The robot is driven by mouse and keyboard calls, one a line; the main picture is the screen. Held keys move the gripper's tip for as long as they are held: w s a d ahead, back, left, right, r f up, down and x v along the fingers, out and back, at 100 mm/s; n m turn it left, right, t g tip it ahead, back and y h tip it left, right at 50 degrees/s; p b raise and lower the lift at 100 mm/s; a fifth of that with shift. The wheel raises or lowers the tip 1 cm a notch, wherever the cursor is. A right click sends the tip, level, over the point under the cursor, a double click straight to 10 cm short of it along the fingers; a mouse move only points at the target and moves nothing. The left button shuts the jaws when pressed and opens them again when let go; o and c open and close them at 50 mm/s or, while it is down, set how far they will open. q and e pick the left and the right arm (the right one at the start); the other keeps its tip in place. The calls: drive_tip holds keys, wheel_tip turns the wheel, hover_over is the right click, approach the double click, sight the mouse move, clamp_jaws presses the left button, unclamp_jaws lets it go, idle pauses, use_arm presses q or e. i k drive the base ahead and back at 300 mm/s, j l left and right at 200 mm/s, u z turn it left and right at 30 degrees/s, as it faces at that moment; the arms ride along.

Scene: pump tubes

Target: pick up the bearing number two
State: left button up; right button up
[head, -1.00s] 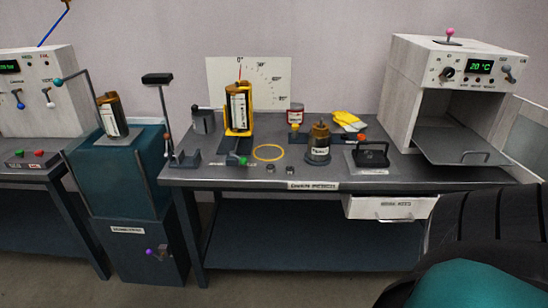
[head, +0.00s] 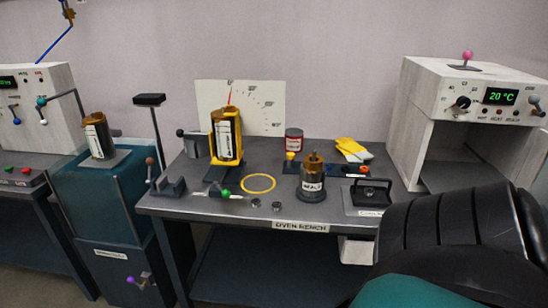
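Two small dark metal rings, which look like the bearings, lie near the front edge of the bench top: a left ring (head: 256,203) and a right ring (head: 277,206). They are small and close together, and I cannot read a number on either, so I cannot tell which is bearing number two. Neither gripper shows in the head view. A large black and teal part of mine fills the lower right corner and hides the right end of the bench front.
On the bench (head: 215,208) stand a yellow holder with a dark cylinder (head: 226,140), a yellow ring (head: 258,183), a labelled pot (head: 313,180), a black-handled block (head: 371,193), a red-white can (head: 293,139) and yellow gloves (head: 353,149). An oven (head: 468,80) stands right.

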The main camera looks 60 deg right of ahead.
sight(276, 207)
drive_tip(key=k+l, duration=0.1)
drive_tip(key=l, duration=0.35)
drive_tip(key=k+l+u, duration=0.15)
drive_tip(key=l, duration=0.75)
drive_tip(key=k+l+u, duration=0.1)
drive_tip(key=l, duration=0.35)
drive_tip(key=k, duration=0.05)
